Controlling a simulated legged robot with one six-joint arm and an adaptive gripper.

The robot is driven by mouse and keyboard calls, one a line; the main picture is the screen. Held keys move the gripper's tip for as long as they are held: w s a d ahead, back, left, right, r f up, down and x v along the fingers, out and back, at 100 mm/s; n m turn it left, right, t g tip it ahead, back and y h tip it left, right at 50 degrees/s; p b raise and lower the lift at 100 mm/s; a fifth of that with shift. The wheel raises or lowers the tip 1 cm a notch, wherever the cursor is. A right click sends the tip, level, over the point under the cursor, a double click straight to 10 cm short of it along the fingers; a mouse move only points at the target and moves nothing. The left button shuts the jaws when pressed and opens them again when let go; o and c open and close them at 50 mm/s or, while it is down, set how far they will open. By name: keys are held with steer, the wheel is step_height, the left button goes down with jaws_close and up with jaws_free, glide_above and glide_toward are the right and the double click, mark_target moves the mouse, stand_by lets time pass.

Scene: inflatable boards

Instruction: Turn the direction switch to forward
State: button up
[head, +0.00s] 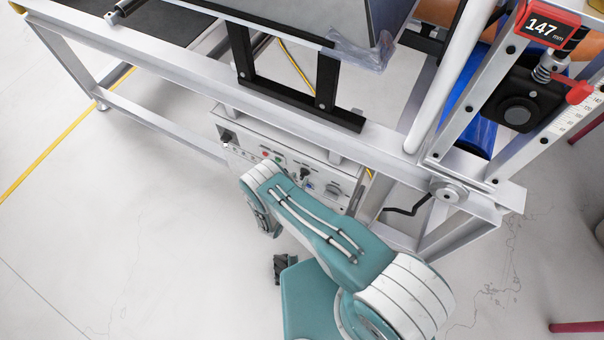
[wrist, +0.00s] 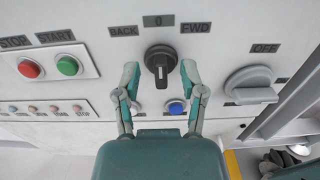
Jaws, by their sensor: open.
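The direction switch is a black rotary knob (wrist: 160,62) on a pale control panel (wrist: 215,45), under the labels BACK, 0 and FWD. Its grip stands upright in the picture, in line with the 0 label. In the wrist view my gripper (wrist: 160,72) is open. Its two fingers stand on either side of the knob with a visible gap on each side. The knob also shows small in the head view (head: 305,173), on the front of the control box (head: 238,120).
Red STOP (wrist: 29,69) and green START (wrist: 68,66) buttons lie left of the knob. A blue button (wrist: 176,107) sits below it, close to the right finger. A grey OFF rotary switch (wrist: 250,84) is at right. A metal frame beam (head: 200,65) runs above the box.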

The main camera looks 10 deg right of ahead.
steer(key=shift+x, duration=1.35)
jaws_close()
steer(key=shift+m, duration=0.4)
steer(key=m, duration=0.3)
steer(key=shift+s+d+m, duration=0.2)
steer(key=shift+m, duration=0.2)
steer(key=shift+s+d+f+m, duration=0.1)
steer(key=shift+m, duration=1)
steer(key=shift+d+f+m, duration=0.1)
steer(key=shift+m, duration=1)
